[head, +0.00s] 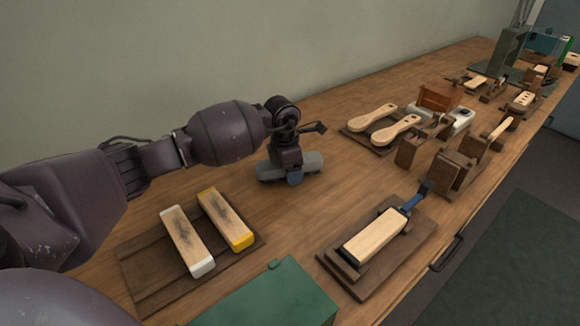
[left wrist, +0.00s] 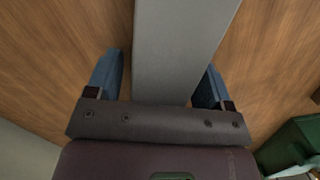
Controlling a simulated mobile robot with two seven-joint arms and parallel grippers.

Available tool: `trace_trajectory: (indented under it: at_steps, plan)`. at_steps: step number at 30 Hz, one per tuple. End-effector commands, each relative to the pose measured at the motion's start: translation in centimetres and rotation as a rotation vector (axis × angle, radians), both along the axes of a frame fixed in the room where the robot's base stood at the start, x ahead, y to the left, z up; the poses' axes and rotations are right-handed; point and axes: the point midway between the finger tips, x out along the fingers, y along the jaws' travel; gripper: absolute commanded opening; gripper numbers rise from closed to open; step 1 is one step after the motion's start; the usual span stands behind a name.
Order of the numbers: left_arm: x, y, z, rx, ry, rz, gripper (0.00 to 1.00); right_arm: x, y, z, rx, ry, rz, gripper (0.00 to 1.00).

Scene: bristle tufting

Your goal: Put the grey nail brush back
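The grey nail brush (head: 312,162) lies on the bench beneath my left gripper, its two ends showing on either side in the head view. In the left wrist view its long grey body (left wrist: 182,45) runs between the two blue fingers. My left gripper (left wrist: 158,78) looks open around it, with a visible gap at the left finger; contact at the right finger is unclear. In the head view the gripper (head: 292,174) points down and partly hides the brush. A brown wooden tray (head: 150,272) holds a white-edged brush (head: 186,240) and a yellow-edged brush (head: 226,219); its left strip is bare. My right gripper is not in view.
A green box (head: 270,300) stands at the front. A wooden fixture (head: 352,285) holding a pale block (head: 375,235) is right of it. Two paddle-shaped handles (head: 395,130) lie on a board farther back. Clear bench lies between the tray and fixture.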

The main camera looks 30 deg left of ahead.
Motion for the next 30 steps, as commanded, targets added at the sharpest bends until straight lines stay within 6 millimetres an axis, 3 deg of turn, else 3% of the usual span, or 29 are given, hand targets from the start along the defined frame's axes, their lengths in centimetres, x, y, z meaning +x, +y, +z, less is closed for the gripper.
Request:
trace_trajectory:
  at_steps: [11,24,30]
  plan:
    - [0.0,0.1,1.0,0.0,-0.003,0.0,0.74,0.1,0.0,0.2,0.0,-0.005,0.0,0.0]
    - [-0.7,0.7,9.0,0.002,-0.007,0.0,0.74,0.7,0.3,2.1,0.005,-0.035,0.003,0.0]
    - [-1.0,0.9,11.4,0.001,-0.003,0.0,0.74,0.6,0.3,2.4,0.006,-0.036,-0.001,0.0]
